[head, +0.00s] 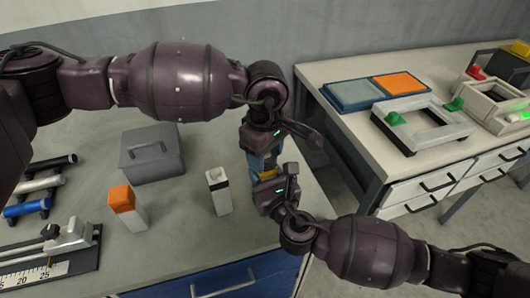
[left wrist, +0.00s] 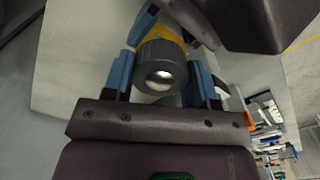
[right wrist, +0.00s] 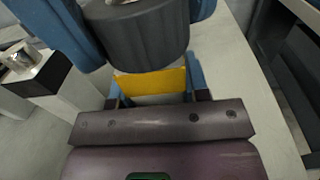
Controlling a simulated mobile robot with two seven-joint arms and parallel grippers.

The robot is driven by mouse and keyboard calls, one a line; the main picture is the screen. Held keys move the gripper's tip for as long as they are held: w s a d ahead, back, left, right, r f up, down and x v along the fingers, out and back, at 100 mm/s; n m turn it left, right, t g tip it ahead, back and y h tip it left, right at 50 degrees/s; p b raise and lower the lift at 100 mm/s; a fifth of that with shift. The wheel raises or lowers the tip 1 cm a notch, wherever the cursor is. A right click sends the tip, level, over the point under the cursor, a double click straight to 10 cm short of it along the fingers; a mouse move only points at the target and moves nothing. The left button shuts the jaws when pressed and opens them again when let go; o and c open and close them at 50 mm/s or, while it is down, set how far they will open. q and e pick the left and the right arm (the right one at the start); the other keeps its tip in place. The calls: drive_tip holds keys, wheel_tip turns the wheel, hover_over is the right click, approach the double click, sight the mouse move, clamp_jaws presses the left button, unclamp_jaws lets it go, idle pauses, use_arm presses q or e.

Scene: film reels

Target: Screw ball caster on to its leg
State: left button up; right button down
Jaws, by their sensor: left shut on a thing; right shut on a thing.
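My left gripper (head: 263,148) is shut on the ball caster, a dark grey cylinder with a shiny metal ball (left wrist: 160,77). Its blue fingers press on both sides of the cylinder, which also shows in the right wrist view (right wrist: 140,32). My right gripper (head: 267,172) faces it from below and is shut on the leg, a yellow block (right wrist: 150,82) with a pale part below. The leg also shows behind the caster in the left wrist view (left wrist: 165,33). Caster and leg meet end to end or nearly so; whether their threads engage is hidden.
Several cylinders lie at far left. A second table (head: 345,72) with trays and frames stands at right.

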use_arm(q)
drive_tip(key=m, duration=0.5)
drive_tip(key=shift+m, duration=0.4)
drive_tip(key=m, duration=1.6)
drive_tip(key=shift+d+m, duration=0.1)
drive_tip(key=shift+m, duration=0.2)
drive_tip(key=o, duration=0.9)
drive_tip(key=shift+f, duration=0.1)
drive_tip(key=shift+o, duration=0.2)
drive_tip(key=shift+r, duration=2.25)
